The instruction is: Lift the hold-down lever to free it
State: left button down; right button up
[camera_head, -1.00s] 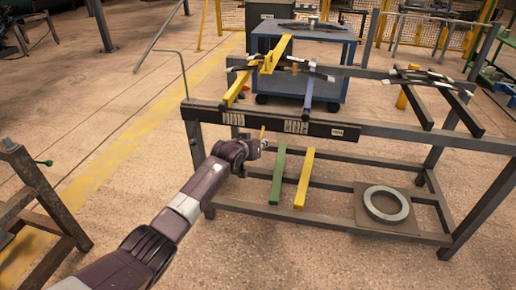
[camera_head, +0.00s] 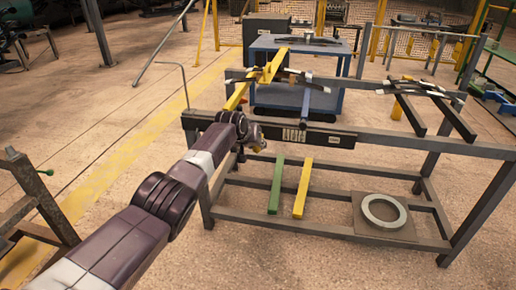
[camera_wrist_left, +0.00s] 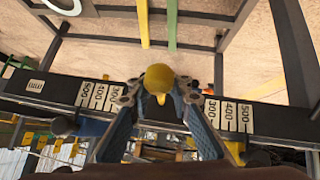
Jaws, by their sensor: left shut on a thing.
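My left arm reaches in from the left to the front rail of the rack. Its gripper (camera_head: 257,138) is small and dark in the head view, in front of the rail. In the left wrist view the two fingers (camera_wrist_left: 159,100) are shut on a rounded yellow lever end (camera_wrist_left: 158,78). The rest of this lever is hidden, and in the head view my arm and gripper cover it. Yellow bars (camera_head: 272,67) lie on top of the rack behind the gripper. My right gripper is not in view.
The dark front rail (camera_head: 328,137) carries white number scales (camera_wrist_left: 98,95). Below hang or lie a green bar (camera_head: 276,187) and a yellow bar (camera_head: 302,188). A grey ring (camera_head: 384,209) sits on the lower shelf. A blue cart (camera_head: 300,95) stands behind the rack.

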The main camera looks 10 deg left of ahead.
pick_arm(q)
jog(key=shift+w+r, duration=0.2)
jog(key=shift+r, duration=0.4)
jog(key=shift+w+r, duration=0.15)
jog(key=shift+r, duration=0.4)
dwell(0.3)
jog(key=c, duration=1.8)
grip_release()
jog(key=shift+s, duration=0.2)
jog(key=shift+o, duration=0.3)
jog(key=shift+f, duration=0.3)
jog(key=shift+s+r, duration=0.1)
jog(key=shift+s, duration=0.05)
jog(key=v, duration=1.1)
jog(key=shift+s+r, duration=0.2)
jog(key=shift+s, duration=0.1)
